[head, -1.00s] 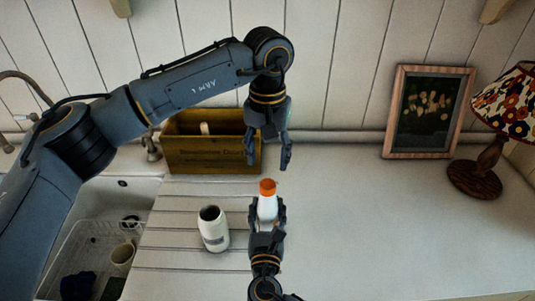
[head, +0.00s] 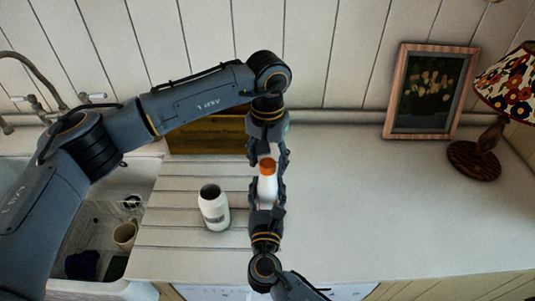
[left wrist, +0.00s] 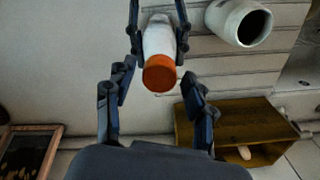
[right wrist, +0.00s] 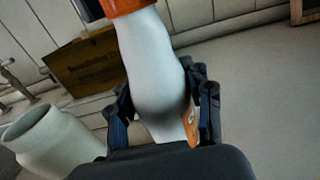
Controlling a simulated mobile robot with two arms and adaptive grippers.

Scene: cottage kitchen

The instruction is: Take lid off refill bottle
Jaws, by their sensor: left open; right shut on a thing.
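The refill bottle (head: 268,190) is white with an orange lid (head: 267,166) on its top. My right gripper (head: 267,194) is shut on the bottle's body; the right wrist view shows its fingers on both sides of the white body (right wrist: 155,70). My left gripper (head: 269,157) is open, its fingers reaching toward the lid from the far side. In the left wrist view the orange lid (left wrist: 160,73) shows between the spread fingertips, with a gap on each side. Whether the bottle's base touches the counter is hidden.
An open white jar (head: 214,208) stands left of the bottle on the ridged drainer. A wooden box (head: 205,137) is behind, near the left gripper. A sink with a rack and mug (head: 124,235) is at left. A framed picture (head: 429,90) and lamp (head: 475,158) stand right; the counter between is clear.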

